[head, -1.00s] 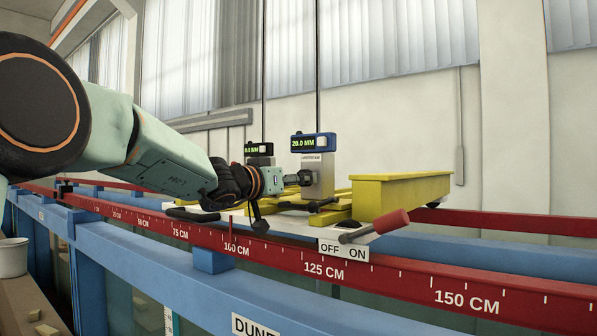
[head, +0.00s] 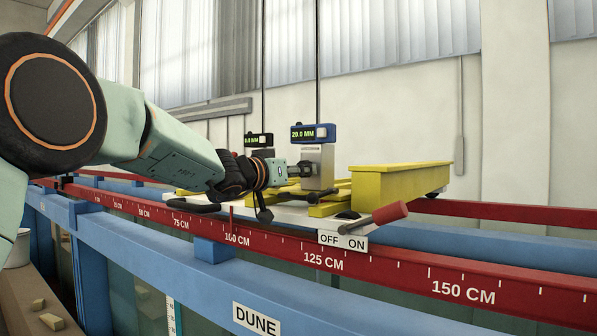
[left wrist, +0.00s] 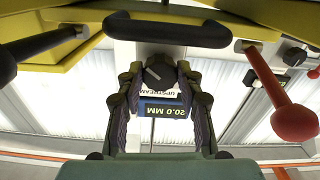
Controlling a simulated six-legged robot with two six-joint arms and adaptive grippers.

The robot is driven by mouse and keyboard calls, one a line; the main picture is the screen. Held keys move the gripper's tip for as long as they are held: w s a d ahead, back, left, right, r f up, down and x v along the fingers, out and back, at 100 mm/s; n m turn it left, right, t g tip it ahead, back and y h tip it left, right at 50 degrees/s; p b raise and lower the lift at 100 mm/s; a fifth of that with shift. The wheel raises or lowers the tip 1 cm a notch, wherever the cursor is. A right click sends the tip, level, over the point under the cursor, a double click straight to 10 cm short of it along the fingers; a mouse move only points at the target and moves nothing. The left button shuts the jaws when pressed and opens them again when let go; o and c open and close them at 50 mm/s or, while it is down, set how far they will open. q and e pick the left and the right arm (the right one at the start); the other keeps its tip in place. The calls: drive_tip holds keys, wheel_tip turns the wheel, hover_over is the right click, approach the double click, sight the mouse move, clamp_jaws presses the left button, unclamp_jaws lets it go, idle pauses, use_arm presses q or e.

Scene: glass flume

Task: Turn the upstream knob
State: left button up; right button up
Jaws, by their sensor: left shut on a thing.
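The upstream knob (left wrist: 158,72) is a dark dial with a light pointer line, beside a label reading UPSTREAM. It sits on the front of a grey gauge (head: 317,166) whose blue-cased display (head: 313,132) reads 20.0 MM. That display also shows in the left wrist view (left wrist: 166,109). My left gripper (left wrist: 158,70) has a finger on each side of the knob and is shut on it. In the head view the left gripper (head: 301,168) meets the gauge's left face, and its fingers hide most of the knob. My right gripper is in neither view.
A second gauge (head: 258,140) stands behind, left of the first. A yellow beam (head: 400,184) lies to the right. A red-handled lever (head: 389,212) is by the OFF/ON plate (head: 343,241). A black handle (left wrist: 168,31) lies close by the fingers. A red scale rail (head: 400,271) runs in front.

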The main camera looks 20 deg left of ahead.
use_arm(q)
drive_tip(key=shift+c, duration=1.2)
